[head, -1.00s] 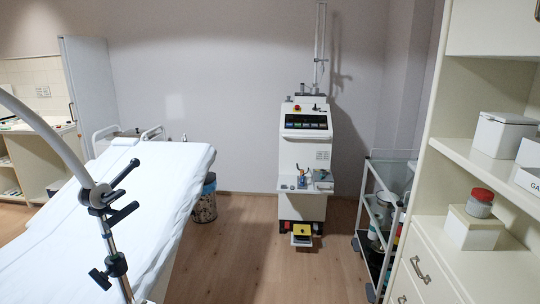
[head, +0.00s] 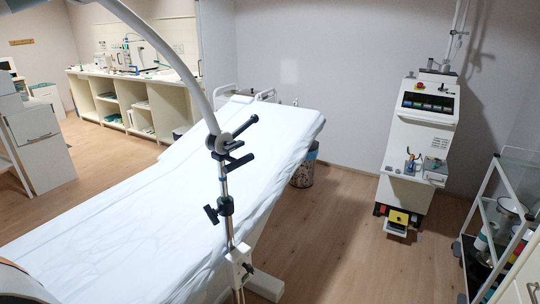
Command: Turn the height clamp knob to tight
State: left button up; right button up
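A chrome pole (head: 223,182) stands in front of the couch, with a curved white arm (head: 171,55) rising from its top to the upper left. A black clamp with a long lever handle (head: 233,134) sits where the arm meets the pole. Lower on the pole is a black clamp with a side knob (head: 211,214) pointing left. Which of these is the height clamp knob is not labelled, and its tightness cannot be told. Neither of my grippers is in view.
The white-sheeted couch (head: 150,195) fills the left and middle. A wheeled console (head: 420,140) stands at the back right, a waste bin (head: 304,168) beyond the couch, and a trolley (head: 500,220) at the right. Wooden floor (head: 340,240) is clear between couch and console.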

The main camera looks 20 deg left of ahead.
aim_at(212, 214)
jog(key=u, duration=1.25)
jog(key=i+l+u, duration=0.15)
jog(key=l, duration=0.25)
jog(key=l+u, duration=0.1)
jog(key=l, duration=0.25)
